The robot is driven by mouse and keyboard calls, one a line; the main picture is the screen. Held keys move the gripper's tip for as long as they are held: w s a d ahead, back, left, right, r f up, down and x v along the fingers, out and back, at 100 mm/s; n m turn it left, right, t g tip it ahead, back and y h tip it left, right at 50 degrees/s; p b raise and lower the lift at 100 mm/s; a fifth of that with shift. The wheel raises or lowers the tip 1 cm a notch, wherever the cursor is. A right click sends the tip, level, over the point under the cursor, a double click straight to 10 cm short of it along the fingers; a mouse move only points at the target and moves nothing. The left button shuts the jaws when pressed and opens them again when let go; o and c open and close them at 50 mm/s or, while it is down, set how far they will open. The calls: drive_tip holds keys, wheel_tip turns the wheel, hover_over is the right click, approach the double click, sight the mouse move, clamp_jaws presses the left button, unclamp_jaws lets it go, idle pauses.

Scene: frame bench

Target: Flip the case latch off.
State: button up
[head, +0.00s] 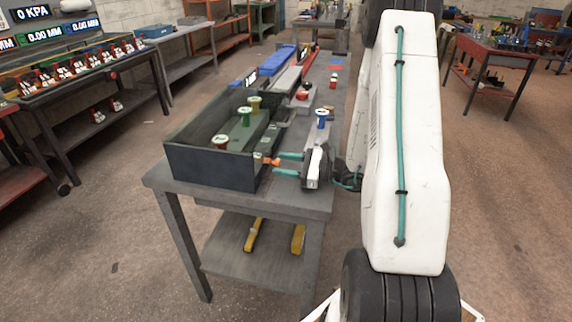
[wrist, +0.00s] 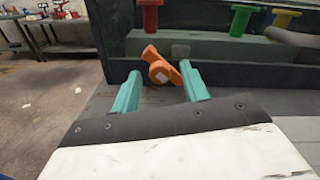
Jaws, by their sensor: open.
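The case (head: 212,168) is a dark open-topped box on the near end of the grey bench. Its orange latch (wrist: 164,71) is a small lever with a round hub on the case's outer wall, and it sits tilted in the wrist view. The latch also shows small in the head view (head: 271,161). My gripper (wrist: 160,82) has two teal fingers, open, one on each side of the latch. The fingers look apart from it, with a gap on both sides. In the head view my gripper (head: 283,164) reaches the case's right side.
Red, green and yellow knobs (head: 244,116) stand inside the case. A blue knob (head: 321,117) stands on the bench (head: 310,200) behind my gripper. Blue and red items lie further back. Yellow bars (head: 298,238) rest on the lower shelf. Open floor lies left of the bench.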

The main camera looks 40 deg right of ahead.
clamp_jaws()
drive_tip(key=shift+d, duration=0.1)
drive_tip(key=m, duration=0.3)
drive_tip(key=d+r+m, duration=0.1)
drive_tip(key=shift+w+m, duration=0.3)
drive_tip(key=shift+w, duration=0.05)
drive_tip(key=shift+w+d+r+m, duration=0.1)
drive_tip(key=shift+w+d+m, duration=0.1)
drive_tip(key=shift+m, duration=0.65)
drive_tip(key=shift+w+d+m, duration=0.15)
drive_tip(key=shift+d+m, duration=0.05)
drive_tip(key=shift+m, duration=0.7)
drive_tip(key=shift+w+d+r+m, duration=0.1)
drive_tip(key=shift+w+d+m, duration=0.1)
drive_tip(key=shift+m, duration=0.65)
unclamp_jaws()
